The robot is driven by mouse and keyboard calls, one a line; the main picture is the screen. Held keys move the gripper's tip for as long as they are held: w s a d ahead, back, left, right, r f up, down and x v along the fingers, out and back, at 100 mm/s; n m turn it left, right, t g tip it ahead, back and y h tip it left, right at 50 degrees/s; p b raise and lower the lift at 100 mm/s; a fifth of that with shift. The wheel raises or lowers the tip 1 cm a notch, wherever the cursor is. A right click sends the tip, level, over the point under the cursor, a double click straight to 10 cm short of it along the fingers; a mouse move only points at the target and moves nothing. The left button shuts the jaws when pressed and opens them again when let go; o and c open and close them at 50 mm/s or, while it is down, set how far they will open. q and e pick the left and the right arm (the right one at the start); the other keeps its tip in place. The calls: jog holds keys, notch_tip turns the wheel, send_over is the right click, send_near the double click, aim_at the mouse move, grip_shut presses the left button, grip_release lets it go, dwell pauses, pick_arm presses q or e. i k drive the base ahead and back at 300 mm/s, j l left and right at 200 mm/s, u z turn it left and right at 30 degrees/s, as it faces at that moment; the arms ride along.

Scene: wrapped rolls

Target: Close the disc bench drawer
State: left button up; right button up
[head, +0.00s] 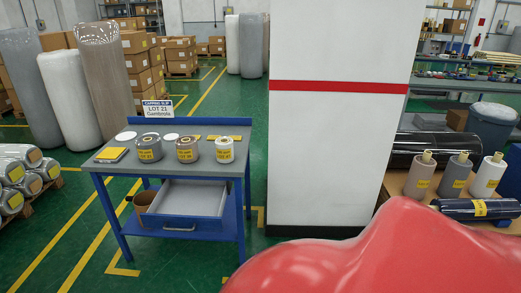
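The disc bench (188,165) stands left of centre in the head view. It has a blue frame and a grey top. Its drawer (190,198) is pulled out toward me below the top, and its pale inside shows no contents. Neither of my grippers can be made out in this view.
A wide white pillar (340,130) with a red stripe stands right of the bench. A large glossy red shape (400,255) fills the lower right close to the camera; I cannot tell what it is. Wrapped rolls (20,175) lie at the left. Green floor before the bench is clear.

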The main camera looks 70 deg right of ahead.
aim_at(180, 205)
jog(key=z, duration=1.45)
jog(key=i+l+z, duration=0.1)
jog(key=i+l, duration=0.25)
jog(key=i, duration=0.15)
jog(key=i+l+z, duration=0.1)
jog(key=i+l, duration=0.2)
jog(key=i, duration=0.15)
